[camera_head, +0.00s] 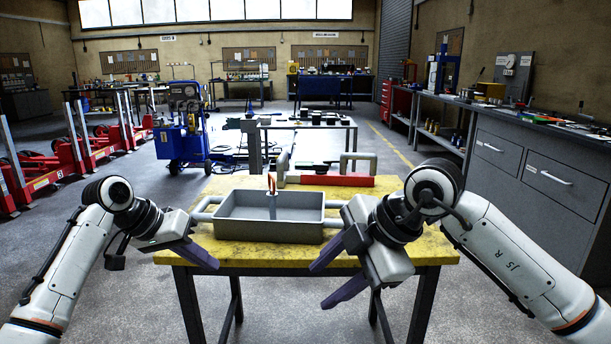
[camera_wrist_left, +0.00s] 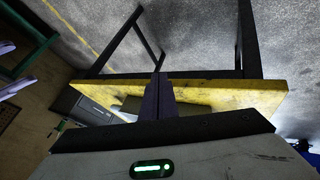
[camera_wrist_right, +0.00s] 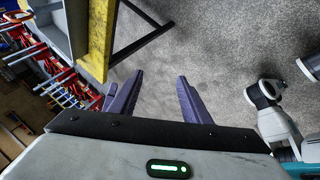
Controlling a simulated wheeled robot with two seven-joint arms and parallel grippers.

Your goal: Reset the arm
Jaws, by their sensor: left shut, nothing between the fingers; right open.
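My left gripper (camera_head: 207,259) is at the left front of the yellow table, with its purple fingers together and nothing between them. In the left wrist view its closed fingers (camera_wrist_left: 158,98) point toward the table edge. My right gripper (camera_head: 322,285) is at the table's front edge, right of centre, with its fingers apart and empty. In the right wrist view the open fingers (camera_wrist_right: 155,98) have bare floor between them. Both arms are bent, coming in from the two sides.
A yellow-topped table (camera_head: 280,254) stands in front of me. A grey tray (camera_head: 268,229) with side handles sits on it, and a red bar (camera_head: 332,180) lies behind. A grey workbench (camera_head: 520,160) stands at the right. Red jacks (camera_head: 75,150) and a blue machine (camera_head: 184,140) stand farther left.

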